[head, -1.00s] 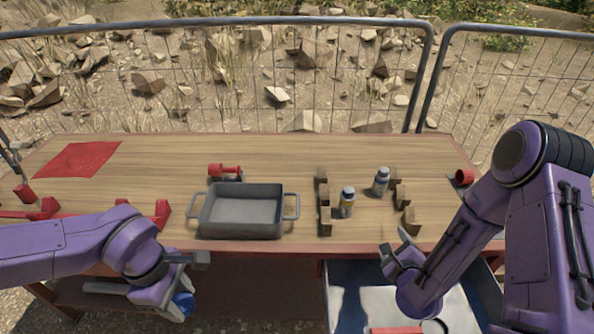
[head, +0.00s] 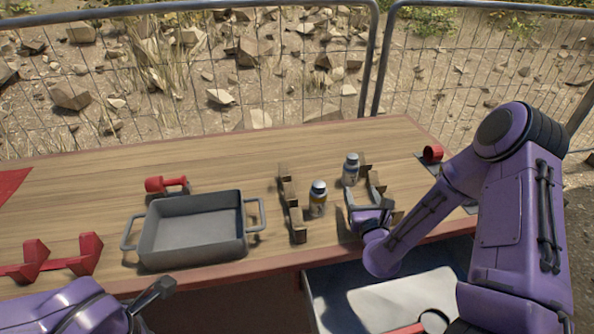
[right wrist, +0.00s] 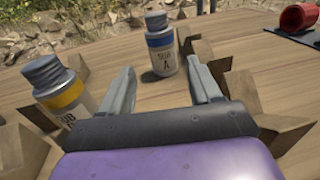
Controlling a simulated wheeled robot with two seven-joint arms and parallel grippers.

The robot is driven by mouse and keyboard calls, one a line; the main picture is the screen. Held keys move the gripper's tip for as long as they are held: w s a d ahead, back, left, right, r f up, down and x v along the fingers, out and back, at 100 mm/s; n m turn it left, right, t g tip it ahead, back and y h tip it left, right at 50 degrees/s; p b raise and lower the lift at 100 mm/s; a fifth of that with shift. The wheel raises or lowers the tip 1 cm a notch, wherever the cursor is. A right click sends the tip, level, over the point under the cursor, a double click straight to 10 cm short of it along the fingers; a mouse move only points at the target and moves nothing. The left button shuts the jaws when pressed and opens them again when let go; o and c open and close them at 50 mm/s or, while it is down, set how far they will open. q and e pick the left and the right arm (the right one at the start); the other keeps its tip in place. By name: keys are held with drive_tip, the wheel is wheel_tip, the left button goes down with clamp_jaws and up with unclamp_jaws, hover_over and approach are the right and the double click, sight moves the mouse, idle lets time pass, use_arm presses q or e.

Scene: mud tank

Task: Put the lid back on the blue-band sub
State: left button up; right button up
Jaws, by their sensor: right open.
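The blue-band bottle (head: 350,170) stands upright on the table with a grey top; it also shows in the right wrist view (right wrist: 160,50), with its label ending in "A". My right gripper (head: 368,198) is open and empty, low over the table on the near side of this bottle. In the right wrist view the bottle shows ahead, between the two spread fingers, apart from them. A yellow-band bottle (head: 318,198) with a grey top stands left of my right gripper. My left gripper (head: 155,293) shows only partly at the bottom left; its jaws are unclear.
Notched wooden blocks (head: 297,222) stand on either side of the bottles. A grey handled tray (head: 190,254) sits left of them, with a red tool (head: 160,184) behind. Red brackets (head: 83,253) lie at far left. An open drawer (head: 318,300) is below the front edge.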

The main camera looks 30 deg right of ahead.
sight(353, 175)
use_arm(q)
drive_tip(key=shift+w, duration=0.1)
use_arm(e)
drive_tip(key=shift+w, duration=0.15)
use_arm(q)
drive_tip(key=shift+r, duration=0.1)
use_arm(e)
drive_tip(key=shift+w+d, duration=0.2)
drive_tip(key=shift+w, duration=0.05)
use_arm(q)
drive_tip(key=shift+r+p, duration=0.5)
drive_tip(key=shift+p, duration=0.15)
use_arm(e)
drive_tip(key=x, duration=0.6)
drive_tip(key=shift+f, duration=0.1)
use_arm(q)
drive_tip(key=shift+r, duration=0.1)
use_arm(e)
drive_tip(key=shift+w+d, duration=0.1)
drive_tip(key=shift+w, duration=0.1)
use_arm(q)
drive_tip(key=shift+r+p, duration=0.45)
drive_tip(key=shift+p, duration=0.1)
use_arm(e)
drive_tip(key=x, duration=0.5)
drive_tip(key=shift+f, duration=0.25)
drive_tip(key=shift+s, duration=0.1)
